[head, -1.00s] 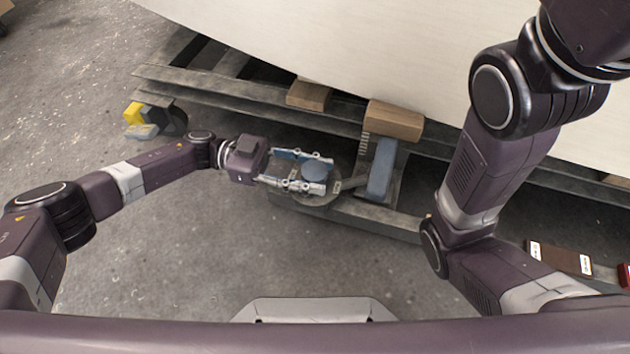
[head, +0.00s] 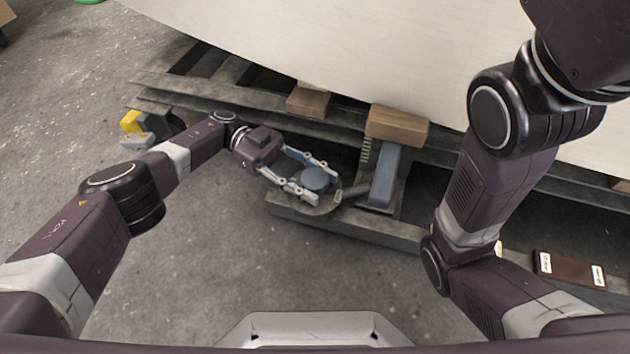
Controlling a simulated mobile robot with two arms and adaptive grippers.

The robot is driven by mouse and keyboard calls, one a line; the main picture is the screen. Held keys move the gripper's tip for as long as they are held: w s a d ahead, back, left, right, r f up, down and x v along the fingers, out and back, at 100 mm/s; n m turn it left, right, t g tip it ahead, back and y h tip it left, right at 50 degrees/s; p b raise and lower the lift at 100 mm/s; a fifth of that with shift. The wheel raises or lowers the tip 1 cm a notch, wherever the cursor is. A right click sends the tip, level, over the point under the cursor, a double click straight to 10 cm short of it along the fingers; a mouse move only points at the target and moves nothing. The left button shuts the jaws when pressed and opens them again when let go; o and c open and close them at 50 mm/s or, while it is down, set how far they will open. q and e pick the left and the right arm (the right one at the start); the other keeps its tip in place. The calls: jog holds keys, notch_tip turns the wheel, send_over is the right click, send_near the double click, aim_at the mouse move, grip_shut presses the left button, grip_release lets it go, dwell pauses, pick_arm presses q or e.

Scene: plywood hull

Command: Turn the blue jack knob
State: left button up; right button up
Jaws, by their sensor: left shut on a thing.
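The blue jack knob (head: 316,178) is a round blue disc on a dark mount, low beside the steel frame in the middle of the head view. My left gripper (head: 318,180) comes in from the left with its two fingers on either side of the knob, shut on it. The jack's blue-grey body (head: 384,174) stands just right of the knob, under a wooden block (head: 396,123). My right arm crosses the right side of the view; its gripper is out of view.
The pale plywood hull (head: 380,60) fills the top, above steel rails (head: 200,98). Another wooden block (head: 309,99) sits left of the jack. A yellow and grey item (head: 131,122) is at the left rail end. A brown box (head: 569,269) lies right.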

aim_at(316, 178)
dwell(0.5)
pick_arm(q)
jog(key=o, duration=1.2)
jog(key=shift+r, duration=0.1)
jog(key=shift+r, duration=4.9)
